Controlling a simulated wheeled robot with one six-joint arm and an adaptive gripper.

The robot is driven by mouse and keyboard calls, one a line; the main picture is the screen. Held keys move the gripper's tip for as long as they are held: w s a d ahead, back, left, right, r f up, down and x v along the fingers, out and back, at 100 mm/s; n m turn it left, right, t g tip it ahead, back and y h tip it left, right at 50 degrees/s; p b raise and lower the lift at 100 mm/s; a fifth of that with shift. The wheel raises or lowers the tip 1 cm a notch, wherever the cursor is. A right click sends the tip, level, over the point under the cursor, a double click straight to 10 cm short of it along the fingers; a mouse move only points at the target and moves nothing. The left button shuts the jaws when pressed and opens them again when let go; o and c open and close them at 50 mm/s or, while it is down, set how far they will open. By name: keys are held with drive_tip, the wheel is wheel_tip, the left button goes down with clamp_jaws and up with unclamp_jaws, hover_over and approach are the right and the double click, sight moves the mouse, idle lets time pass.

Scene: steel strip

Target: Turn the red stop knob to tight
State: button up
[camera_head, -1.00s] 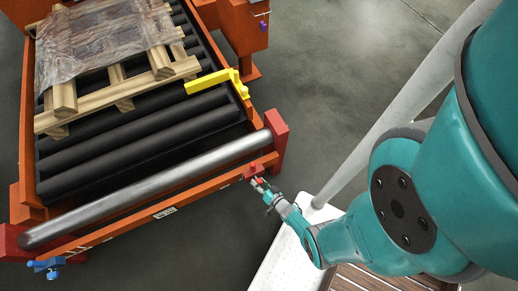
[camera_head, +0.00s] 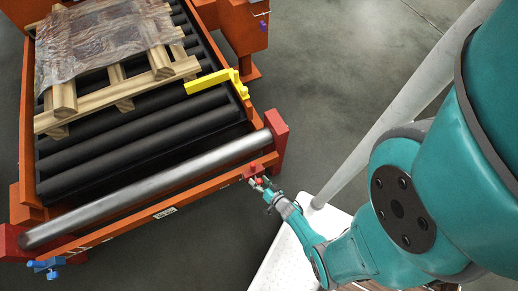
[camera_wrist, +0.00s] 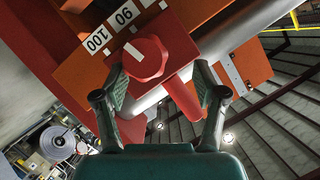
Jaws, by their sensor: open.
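The red knob (camera_wrist: 147,59) shows in the wrist view on a red block (camera_wrist: 178,40), with a white pointer line on its face towards the upper left. My gripper (camera_wrist: 160,72) is open, with one finger on each side of the knob; the knob sits nearer the left finger. I cannot tell whether that finger touches it. In the head view my gripper (camera_head: 263,184) is at the red stop block (camera_head: 254,170) on the frame's right end, and the knob is mostly hidden there.
A steel bar (camera_head: 150,190) runs along the front of the orange roller frame (camera_head: 120,228). A yellow bracket (camera_head: 215,82) and a film-covered wooden pallet (camera_head: 110,45) are behind it. A blue clamp (camera_head: 45,267) is at front left.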

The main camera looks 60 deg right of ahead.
sight(259, 182)
drive_tip(key=shift+r, duration=3.75)
drive_tip(key=shift+a, duration=0.1)
